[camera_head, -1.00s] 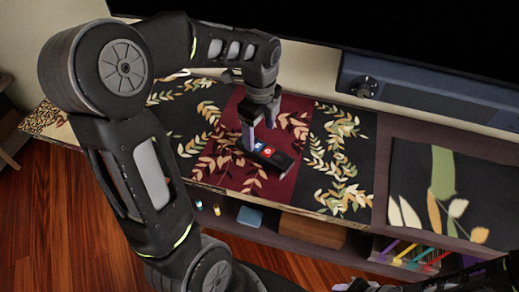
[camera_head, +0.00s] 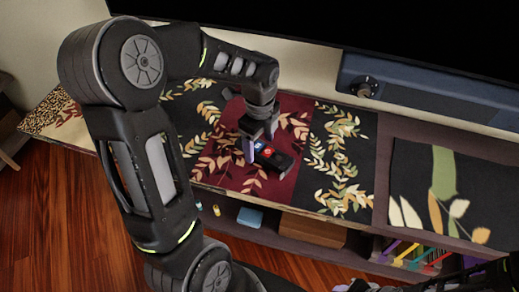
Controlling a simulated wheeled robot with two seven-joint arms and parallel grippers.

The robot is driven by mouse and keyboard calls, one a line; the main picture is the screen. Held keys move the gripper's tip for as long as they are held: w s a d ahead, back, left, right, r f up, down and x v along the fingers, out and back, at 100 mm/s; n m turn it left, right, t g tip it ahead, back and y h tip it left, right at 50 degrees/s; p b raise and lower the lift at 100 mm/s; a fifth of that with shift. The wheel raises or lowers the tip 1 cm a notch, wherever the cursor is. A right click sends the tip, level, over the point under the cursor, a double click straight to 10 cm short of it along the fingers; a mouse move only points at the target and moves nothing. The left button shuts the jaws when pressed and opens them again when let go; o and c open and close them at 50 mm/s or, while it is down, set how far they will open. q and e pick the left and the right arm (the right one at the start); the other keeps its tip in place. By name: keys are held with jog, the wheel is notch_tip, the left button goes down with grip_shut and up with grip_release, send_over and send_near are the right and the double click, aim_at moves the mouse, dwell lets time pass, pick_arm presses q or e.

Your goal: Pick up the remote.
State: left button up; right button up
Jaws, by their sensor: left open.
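The remote (camera_head: 273,158) is a small black bar with blue, red and white marks. It lies on the dark red, leaf-patterned part of the shelf top. My left gripper (camera_head: 260,146) points down at it with its fingers apart. One pale finger stands at the remote's left end and the other is just behind it. I cannot tell whether the fingers touch it. The gripper hides part of the remote's left end. Dark parts of mine show at the lower right, but no right gripper can be made out.
A large dark screen (camera_head: 400,35) and a blue-grey bar with a knob (camera_head: 430,98) stand behind the remote. Below the top, an open shelf holds a blue box (camera_head: 250,217), a brown box (camera_head: 312,229) and several colourful books (camera_head: 410,254). The patterned top right of the remote is clear.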

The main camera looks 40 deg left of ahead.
pick_arm(q)
grip_shut()
dwell(0.7)
